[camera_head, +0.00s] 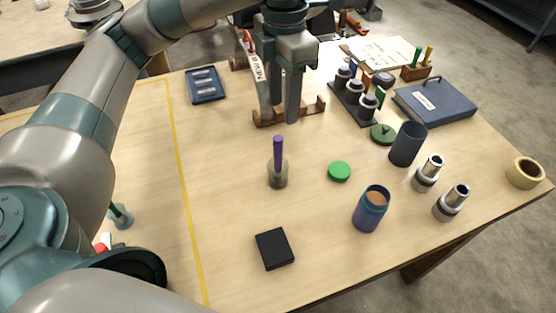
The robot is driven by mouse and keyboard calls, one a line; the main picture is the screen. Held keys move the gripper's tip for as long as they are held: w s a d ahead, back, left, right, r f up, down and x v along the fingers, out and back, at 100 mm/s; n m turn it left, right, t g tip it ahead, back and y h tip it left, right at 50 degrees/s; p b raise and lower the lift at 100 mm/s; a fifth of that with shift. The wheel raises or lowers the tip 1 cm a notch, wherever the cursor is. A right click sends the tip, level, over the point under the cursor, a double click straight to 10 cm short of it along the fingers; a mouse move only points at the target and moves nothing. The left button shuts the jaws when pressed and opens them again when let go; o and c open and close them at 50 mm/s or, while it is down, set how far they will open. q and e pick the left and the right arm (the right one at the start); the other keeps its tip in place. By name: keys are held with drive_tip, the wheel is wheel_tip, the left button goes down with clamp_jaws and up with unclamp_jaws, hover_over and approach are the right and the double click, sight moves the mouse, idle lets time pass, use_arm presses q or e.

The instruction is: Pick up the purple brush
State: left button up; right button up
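The purple brush (278,150) stands nearly upright in a small translucent jar (278,179) near the middle of the table. Its purple handle sticks up, and its lower end is inside the jar. My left gripper (279,113) comes down from the top of the view, with its two fingers apart and nothing visible between them. In the picture the fingertips are just above the top of the handle and do not appear to touch it. I cannot tell the exact height gap. My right gripper is not in view.
A green disc (339,171) and an open blue canister (371,208) are right of the jar. A black box (274,248) lies in front. A wooden rack (314,108) is behind, near the gripper. Bare tabletop lies left of the jar, up to a yellow line (184,190).

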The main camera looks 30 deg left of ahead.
sight(282, 138)
use_arm(q)
wheel_tip(282, 138, down, 9)
drive_tip(key=p, duration=0.3)
drive_tip(key=shift+s, duration=0.1)
drive_tip(key=shift+f+p, duration=0.3)
drive_tip(key=shift+f, duration=0.4)
drive_tip(key=shift+s+a+f+p, duration=0.1)
drive_tip(key=shift+a+f+p, duration=0.05)
drive_tip(key=shift+f+p, duration=0.35)
drive_tip(key=shift+s+a+f+p, duration=0.15)
drive_tip(key=shift+f+p, duration=0.2)
drive_tip(key=shift+p, duration=0.2)
wheel_tip(282, 138, down, 2)
drive_tip(key=shift+a+p, duration=0.1)
drive_tip(key=shift+p, duration=0.45)
drive_tip(key=shift+f, duration=0.75)
clamp_jaws()
